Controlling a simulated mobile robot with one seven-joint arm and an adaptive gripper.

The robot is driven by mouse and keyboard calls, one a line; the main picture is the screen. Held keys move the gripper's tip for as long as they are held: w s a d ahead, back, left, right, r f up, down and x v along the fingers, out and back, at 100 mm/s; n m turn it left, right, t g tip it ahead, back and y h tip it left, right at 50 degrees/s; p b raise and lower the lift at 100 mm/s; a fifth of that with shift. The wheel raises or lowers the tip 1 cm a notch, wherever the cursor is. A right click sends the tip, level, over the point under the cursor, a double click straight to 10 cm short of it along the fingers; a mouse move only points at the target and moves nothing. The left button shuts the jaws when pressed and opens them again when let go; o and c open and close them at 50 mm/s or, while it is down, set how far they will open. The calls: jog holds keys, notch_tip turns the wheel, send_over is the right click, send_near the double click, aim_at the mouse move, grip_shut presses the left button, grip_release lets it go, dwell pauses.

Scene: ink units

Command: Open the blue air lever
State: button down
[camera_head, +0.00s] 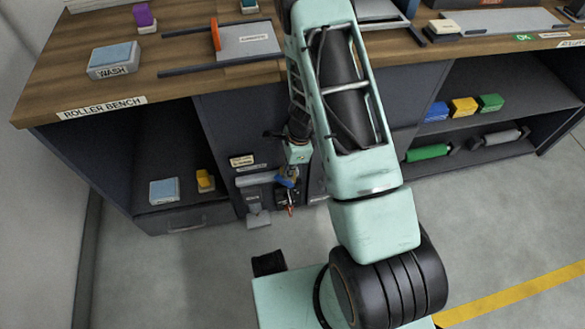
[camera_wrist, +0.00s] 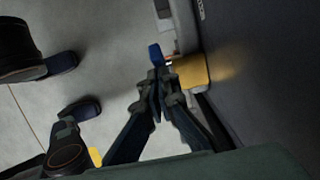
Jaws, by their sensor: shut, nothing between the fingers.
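The blue air lever (camera_wrist: 155,54) shows in the wrist view as a small blue handle just beyond my fingertips. My gripper (camera_wrist: 161,78) has its two dark fingers together, tips close to the lever's near end; I cannot tell whether they touch it. In the head view the blue lever (camera_head: 287,181) is on the front of the dark cabinet under the bench, just below my wrist. My fingers are hard to make out there. The lever's mount is partly hidden.
A yellowish block (camera_wrist: 190,71) sits right beside my fingertips, against the dark cabinet face (camera_wrist: 260,80). A small red part (camera_head: 290,210) hangs below the lever. The wooden roller bench (camera_head: 60,85) overhangs the cabinet. Bare floor (camera_head: 190,270) lies in front.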

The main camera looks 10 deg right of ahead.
aim_at(276, 178)
jog(key=shift+a+h+p, duration=0.85)
jog(key=shift+h+p, duration=0.25)
jog(key=shift+p, duration=0.35)
jog(key=shift+a+f+h+p, duration=0.3)
jog(key=shift+a+h+p, duration=0.2)
jog(key=shift+h+p, duration=0.3)
jog(key=shift+a+f, duration=0.4)
jog(key=shift+a, duration=0.2)
jog(key=shift+a+f, duration=0.65)
jog(key=shift+a, duration=0.05)
jog(key=shift+d, duration=0.1)
